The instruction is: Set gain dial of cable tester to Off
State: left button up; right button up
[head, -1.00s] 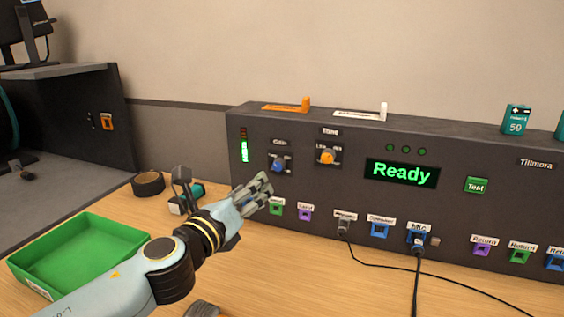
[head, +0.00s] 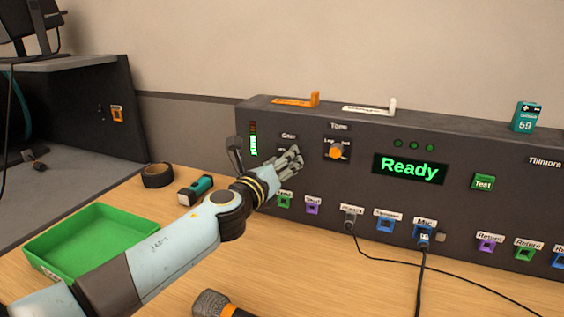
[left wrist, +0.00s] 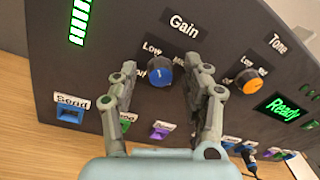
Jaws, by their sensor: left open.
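The cable tester (head: 330,205) is a dark panel box on the wooden table. Its blue gain dial (left wrist: 159,72) shows in the left wrist view under the label "Gain", with "Low" at its upper left and the other labels partly covered. In the head view the dial is hidden behind my left gripper (head: 290,161). That gripper is open in front of the panel, and in the left wrist view its two fingers (left wrist: 168,88) stand on either side of the dial. I cannot tell whether they touch it. My right gripper is not in view.
An orange tone dial (head: 336,151) sits right of the gain dial, beside the green "Ready" display (head: 409,168). Cables run from the lower sockets.

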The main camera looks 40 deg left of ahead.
pick_arm(q)
grip_shut()
jog(key=shift+f+n+y+b, duration=0.15)
jog(key=shift+n+y+b, duration=0.15)
jog(key=shift+n+b, duration=2.45)
jog(key=shift+f+n+y+b, duration=0.25)
jog(key=shift+n+b, duration=1.35)
jog(key=shift+n, duration=2.2)
jog(key=shift+f+n+y+b, duration=0.1)
jog(key=shift+n+y+b, duration=0.25)
jog(key=shift+n+b, duration=2.4)
jog(key=shift+r+n+p, duration=0.1)
jog(key=shift+n+p, duration=0.4)
jog(key=shift+n, duration=0.2)
grip_release()
